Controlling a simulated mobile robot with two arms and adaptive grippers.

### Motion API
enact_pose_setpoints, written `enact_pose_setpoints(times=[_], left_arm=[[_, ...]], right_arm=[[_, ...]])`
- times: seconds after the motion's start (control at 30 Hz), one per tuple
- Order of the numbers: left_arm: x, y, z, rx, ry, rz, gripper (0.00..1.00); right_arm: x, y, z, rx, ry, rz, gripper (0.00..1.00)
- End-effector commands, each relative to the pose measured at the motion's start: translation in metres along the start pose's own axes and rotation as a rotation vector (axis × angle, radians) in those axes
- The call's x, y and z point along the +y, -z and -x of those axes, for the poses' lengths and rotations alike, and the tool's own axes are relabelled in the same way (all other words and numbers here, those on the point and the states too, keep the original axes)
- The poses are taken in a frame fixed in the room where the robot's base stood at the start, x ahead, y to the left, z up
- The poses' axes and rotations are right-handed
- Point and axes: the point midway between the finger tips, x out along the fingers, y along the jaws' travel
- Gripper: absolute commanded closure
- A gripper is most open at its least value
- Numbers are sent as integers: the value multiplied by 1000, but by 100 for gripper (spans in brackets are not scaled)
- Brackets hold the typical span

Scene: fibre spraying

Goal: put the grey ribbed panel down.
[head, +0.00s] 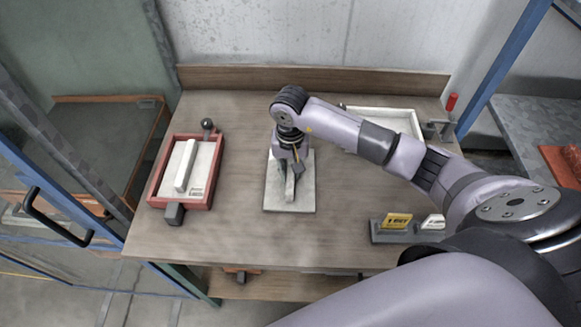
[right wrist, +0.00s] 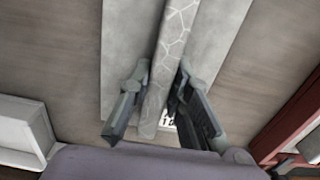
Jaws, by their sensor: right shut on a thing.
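My right gripper (head: 288,172) is shut on the grey ribbed panel (head: 290,190), seen as a narrow strip over a pale grey board (head: 304,198) at the middle of the table. In the right wrist view the panel (right wrist: 174,42) shows a hexagonal rib pattern and runs between the two fingers (right wrist: 163,74). The board (right wrist: 120,45) lies beneath it, with a small dark-and-white mark partly hidden behind a finger. I cannot tell whether the panel touches the board. My left gripper is not in view.
A red-framed tray (head: 207,172) holding a pale bar (head: 185,165) stands on the table's left. A white tray (head: 400,118) is at the back right, partly behind my arm. A grey holder (head: 392,238) with yellow and white cards is at the front right. Bare wood (head: 238,185) separates board and red tray.

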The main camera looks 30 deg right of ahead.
Motion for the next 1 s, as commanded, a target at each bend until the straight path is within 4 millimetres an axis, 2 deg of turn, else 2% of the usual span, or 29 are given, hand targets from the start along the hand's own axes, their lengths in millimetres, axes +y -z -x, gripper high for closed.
enact_pose_setpoints(times=[0.4, 0.43, 0.7, 1.0], left_arm=[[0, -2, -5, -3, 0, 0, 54], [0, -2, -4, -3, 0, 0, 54], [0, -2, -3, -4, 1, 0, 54], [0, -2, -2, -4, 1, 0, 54]], right_arm=[[-1, 1, -4, 3, 3, -1, 100], [0, 0, -4, 1, 1, -1, 80], [0, 0, -3, 0, 1, 0, 62], [0, 0, -2, 0, 1, 0, 62]])
